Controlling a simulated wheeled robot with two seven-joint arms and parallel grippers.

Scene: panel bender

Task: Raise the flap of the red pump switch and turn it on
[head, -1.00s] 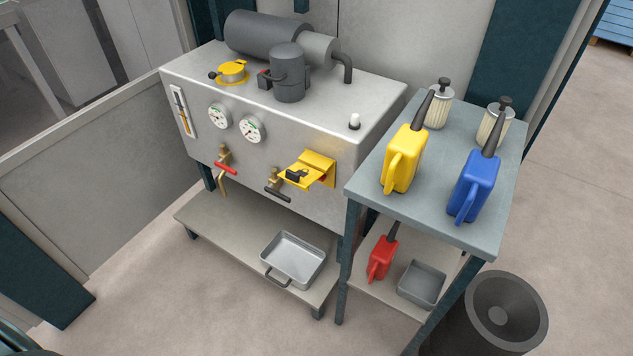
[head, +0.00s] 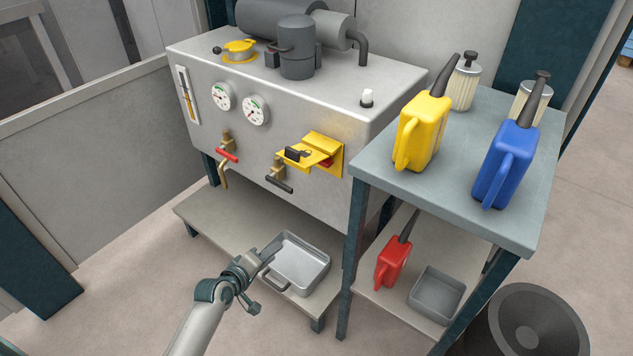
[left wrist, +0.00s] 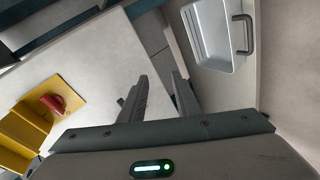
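My left gripper (head: 268,258) is below and in front of the switch, near the metal tray, apart from both. Its fingers (left wrist: 161,78) are spread and empty in the left wrist view. My right gripper is out of view.
A brass tap with a dark handle (head: 279,183) is just left of the switch, and one with a red handle (head: 227,156) is farther left. A metal tray (head: 308,270) lies on the lower shelf. A side table (head: 440,185) with cans stands close to the right.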

